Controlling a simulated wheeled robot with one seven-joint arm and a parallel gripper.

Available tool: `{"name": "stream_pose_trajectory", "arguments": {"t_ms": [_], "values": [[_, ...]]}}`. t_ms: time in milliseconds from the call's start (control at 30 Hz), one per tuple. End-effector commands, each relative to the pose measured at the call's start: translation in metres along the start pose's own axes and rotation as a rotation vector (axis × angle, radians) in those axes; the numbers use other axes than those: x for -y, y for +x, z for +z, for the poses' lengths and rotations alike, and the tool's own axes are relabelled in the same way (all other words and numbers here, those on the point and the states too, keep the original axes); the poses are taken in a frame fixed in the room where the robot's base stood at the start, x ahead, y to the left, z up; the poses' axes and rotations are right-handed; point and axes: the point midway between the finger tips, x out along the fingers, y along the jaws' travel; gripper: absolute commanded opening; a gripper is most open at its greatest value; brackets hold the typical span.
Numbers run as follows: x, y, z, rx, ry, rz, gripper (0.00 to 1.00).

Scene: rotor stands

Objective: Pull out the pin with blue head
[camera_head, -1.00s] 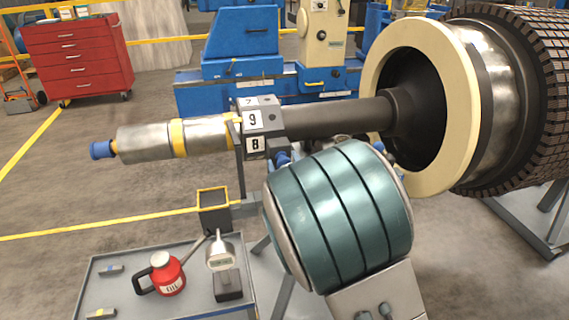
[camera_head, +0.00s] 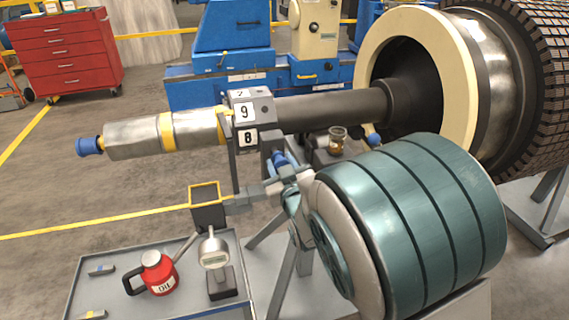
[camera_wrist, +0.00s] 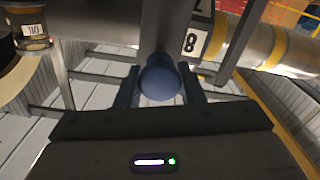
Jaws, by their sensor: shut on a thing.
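The pin's blue head (camera_wrist: 160,78) is round and sits between the two dark fingers of my gripper (camera_wrist: 161,90) in the wrist view. The fingers are shut on it. In the head view the blue head (camera_head: 279,158) shows just below the numbered block (camera_head: 249,112) on the shaft stand, with my gripper (camera_head: 285,166) at it. The pin's shank is hidden, so I cannot tell how far it sits in the stand. My teal arm covers the lower right of the head view.
The rotor shaft (camera_head: 330,114) runs above the gripper, with a blue cap (camera_head: 88,146) at its left end. A blue-headed yellow part (camera_head: 374,139) and a jar (camera_head: 338,141) are to the right. A cart with a red oil can (camera_head: 158,274) and gauge (camera_head: 214,254) stands lower left.

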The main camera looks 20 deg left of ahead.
Motion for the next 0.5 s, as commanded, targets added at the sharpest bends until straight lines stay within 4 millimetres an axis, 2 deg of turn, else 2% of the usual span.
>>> {"name": "stream_pose_trajectory", "arguments": {"t_ms": [33, 100, 367, 500], "values": [[0.0009, -0.0016, 0.0025, 0.007, 0.000, -0.002, 0.43], [0.0009, -0.0014, 0.0023, 0.006, 0.000, -0.002, 0.57], [-0.0011, -0.0012, 0.0022, 0.005, 0.000, 0.001, 0.57], [-0.0017, -0.0079, 0.0023, 0.005, 0.002, 0.002, 0.57]]}}
